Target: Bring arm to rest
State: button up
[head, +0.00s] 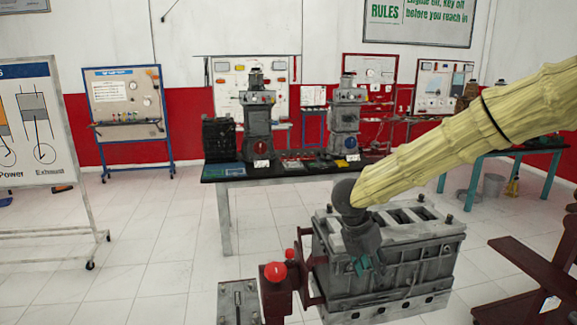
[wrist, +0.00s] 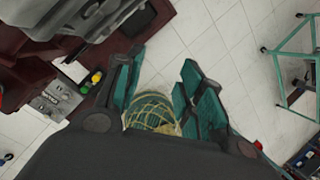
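My arm, in a pale yellow sleeve (head: 460,130), reaches in from the right in the head view. My gripper (head: 362,268) points down in front of the near face of a grey engine block (head: 400,262); I cannot tell whether it touches the block. In the wrist view the teal fingers of my gripper (wrist: 162,64) stand apart, with floor tiles showing between their tips. A yellow mesh-like thing (wrist: 152,110) shows between the fingers lower down; I cannot tell what it is, and nothing is seen clamped.
A dark red engine stand with a red knob (head: 275,271) is left of the block. A black-topped table (head: 225,172) with two engine trainers stands behind.

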jog(key=s+d+f+n+t+b, duration=0.15)
jog(key=s+f+n, duration=0.25)
jog(key=f+n, duration=0.55)
jog(key=s+d+f+n+t+h+b, duration=0.15)
jog(key=s+f+n, duration=0.35)
jog(key=f, duration=0.7)
jog(key=s+d+f+n, duration=0.3)
jog(key=f+n, duration=0.6)
jog(key=f, duration=0.1)
jog(key=s+a+f+n+g+y, duration=0.1)
jog(key=s+f+n, duration=0.3)
jog(key=s+n, duration=0.3)
jog(key=s+a+f+n+g+y+b, duration=0.1)
jog(key=s+f+n, duration=0.4)
jog(key=s, duration=0.7)
jog(key=s+a+f+n+g+y+b, duration=0.1)
jog(key=s+a+f+n+y, duration=0.1)
jog(key=s+f+n, duration=0.3)
jog(key=s+n+y, duration=0.1)
jog(key=s+n, duration=0.3)
jog(key=s, duration=0.1)
jog(key=shift+f+g, duration=0.25)
jog(key=shift+g, duration=0.15)
jog(key=shift+s+a, duration=0.1)
